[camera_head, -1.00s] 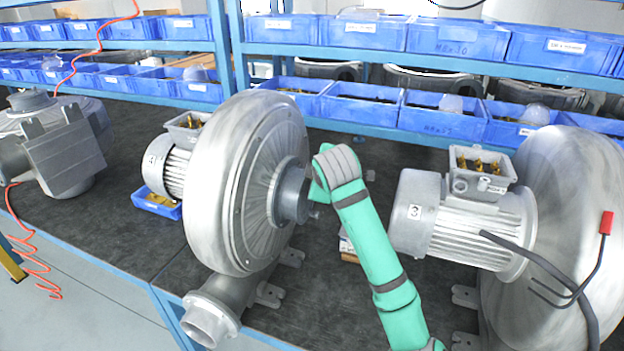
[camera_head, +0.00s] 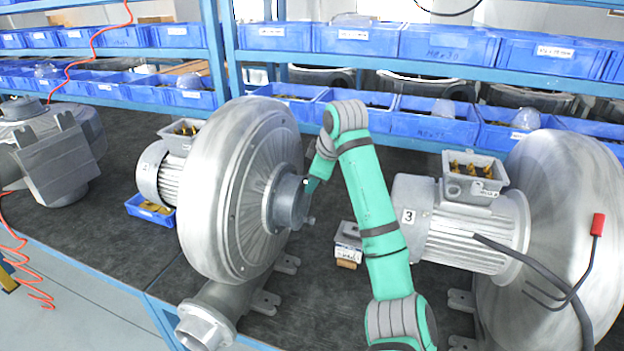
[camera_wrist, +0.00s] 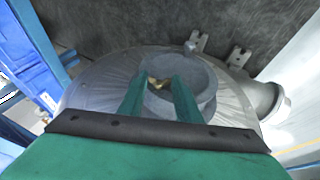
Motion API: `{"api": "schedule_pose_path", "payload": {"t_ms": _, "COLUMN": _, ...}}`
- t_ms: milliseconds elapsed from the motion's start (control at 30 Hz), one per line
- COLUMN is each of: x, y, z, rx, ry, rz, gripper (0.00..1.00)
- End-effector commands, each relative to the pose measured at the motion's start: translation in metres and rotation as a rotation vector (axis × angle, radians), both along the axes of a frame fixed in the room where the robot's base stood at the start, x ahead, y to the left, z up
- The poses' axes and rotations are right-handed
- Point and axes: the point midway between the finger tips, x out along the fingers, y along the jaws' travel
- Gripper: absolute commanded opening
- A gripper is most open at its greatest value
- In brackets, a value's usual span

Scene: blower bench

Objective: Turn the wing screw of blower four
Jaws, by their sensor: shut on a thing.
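The middle blower (camera_head: 232,190) stands on the bench with its round inlet collar (camera_head: 288,203) facing right; the number on its motor is too small to read surely. My gripper (camera_head: 309,186) reaches into the collar from the right, and its fingertips are hidden there in the head view. In the wrist view my gripper (camera_wrist: 156,84) has its two green fingers inside the collar (camera_wrist: 205,77), shut on a small brass wing screw (camera_wrist: 157,86). The fingers partly hide the screw, so its angle is hard to tell.
Blower 3 (camera_head: 460,225) stands close on the right, with a black cable and red-tipped lead. Another blower (camera_head: 55,160) is at far left. A small box (camera_head: 347,243) lies between the two nearer blowers. Shelves of blue bins (camera_head: 434,121) run along the back.

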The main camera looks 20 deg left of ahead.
Motion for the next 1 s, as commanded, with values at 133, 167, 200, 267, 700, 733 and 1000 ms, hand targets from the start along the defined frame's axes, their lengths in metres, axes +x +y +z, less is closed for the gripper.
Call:
{"api": "schedule_pose_path", "payload": {"t_ms": 133, "x": 0.000, "y": -0.001, "z": 0.000, "rx": -0.001, "ry": -0.001, "rz": -0.001, "gripper": 0.08}}
{"api": "schedule_pose_path", "payload": {"t_ms": 167, "x": 0.001, "y": -0.001, "z": 0.000, "rx": -0.001, "ry": -0.001, "rz": -0.001, "gripper": 0.08}}
{"api": "schedule_pose_path", "payload": {"t_ms": 200, "x": 0.001, "y": -0.001, "z": 0.000, "rx": 0.000, "ry": -0.001, "rz": -0.002, "gripper": 0.08}}
{"api": "schedule_pose_path", "payload": {"t_ms": 267, "x": 0.001, "y": -0.001, "z": 0.000, "rx": 0.001, "ry": -0.002, "rz": -0.002, "gripper": 0.08}}
{"api": "schedule_pose_path", "payload": {"t_ms": 700, "x": 0.003, "y": -0.012, "z": 0.001, "rx": 0.001, "ry": -0.003, "rz": -0.015, "gripper": 0.49}}
{"api": "schedule_pose_path", "payload": {"t_ms": 733, "x": 0.003, "y": -0.012, "z": 0.002, "rx": 0.000, "ry": -0.003, "rz": -0.014, "gripper": 0.49}}
{"api": "schedule_pose_path", "payload": {"t_ms": 1000, "x": -0.011, "y": -0.026, "z": 0.036, "rx": 0.001, "ry": -0.006, "rz": -0.015, "gripper": 0.49}}
